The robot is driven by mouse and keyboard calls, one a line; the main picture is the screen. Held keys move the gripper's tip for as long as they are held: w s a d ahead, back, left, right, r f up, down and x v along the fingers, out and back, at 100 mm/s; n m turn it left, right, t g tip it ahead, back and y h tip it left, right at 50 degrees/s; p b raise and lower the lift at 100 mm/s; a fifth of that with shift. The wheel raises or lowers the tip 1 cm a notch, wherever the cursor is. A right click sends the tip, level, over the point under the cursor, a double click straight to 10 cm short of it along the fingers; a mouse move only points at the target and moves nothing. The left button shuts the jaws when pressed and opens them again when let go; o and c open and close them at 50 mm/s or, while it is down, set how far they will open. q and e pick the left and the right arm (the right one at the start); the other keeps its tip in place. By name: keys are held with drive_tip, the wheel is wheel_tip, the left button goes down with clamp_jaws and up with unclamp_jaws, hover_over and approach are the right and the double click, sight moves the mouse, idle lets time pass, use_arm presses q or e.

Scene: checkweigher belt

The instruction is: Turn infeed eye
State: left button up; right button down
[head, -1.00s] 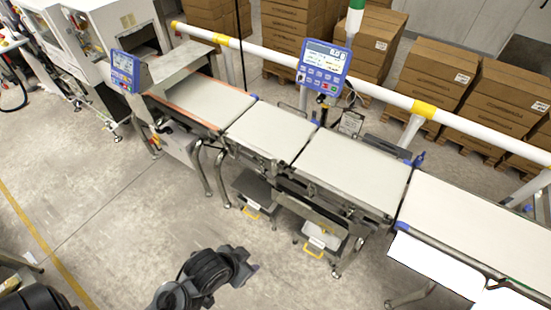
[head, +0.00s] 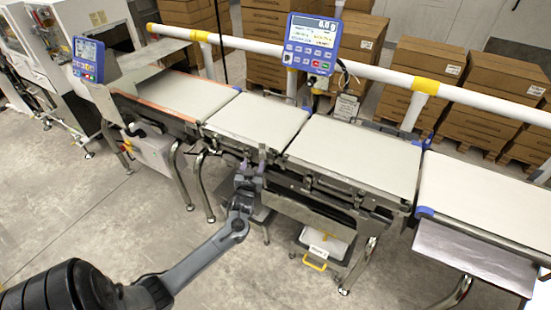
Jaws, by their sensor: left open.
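My left gripper (head: 252,167) is at the near side rail of the checkweigher, its fingers pointing up at the frame near the joint between two belt sections. It is open. The infeed eye cannot be picked out for certain; the gripper covers part of the small fittings on that rail. The second belt section (head: 258,117) lies just behind the gripper, and the larger third section (head: 355,155) is to its right. I cannot tell whether the fingers touch anything. My right gripper is not in view.
A blue control display (head: 312,45) stands behind the belts, and another (head: 88,58) is at the left. A bin with a yellow handle (head: 322,250) sits under the frame. Several cartons (head: 415,75) stand behind a white rail.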

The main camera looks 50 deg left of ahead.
sight(260, 144)
use_arm(q)
drive_tip(key=shift+n+y, duration=0.5)
drive_tip(key=b+x, duration=0.2)
drive_tip(key=x, duration=0.2)
drive_tip(key=w+d+b+x, duration=0.1)
drive_tip(key=b+x, duration=0.1)
drive_tip(key=x, duration=0.3)
drive_tip(key=b+x, duration=0.3)
drive_tip(key=x, duration=0.2)
drive_tip(key=shift+w+r, duration=0.1)
drive_tip(key=shift+w, duration=0.35)
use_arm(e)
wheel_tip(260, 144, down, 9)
use_arm(q)
drive_tip(key=shift+c, duration=0.3)
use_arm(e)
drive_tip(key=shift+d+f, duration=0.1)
use_arm(q)
drive_tip(key=c, duration=0.9)
drive_tip(key=shift+s+m+t+h+p, duration=0.1)
drive_tip(key=shift+m+t+h+p, duration=0.55)
drive_tip(key=shift+m+t+h, duration=0.85)
drive_tip(key=shift+t+h, duration=0.2)
drive_tip(key=shift+d+m+t+h, duration=0.15)
drive_tip(key=shift+m+t+h, duration=0.65)
drive_tip(key=shift+h, duration=0.5)
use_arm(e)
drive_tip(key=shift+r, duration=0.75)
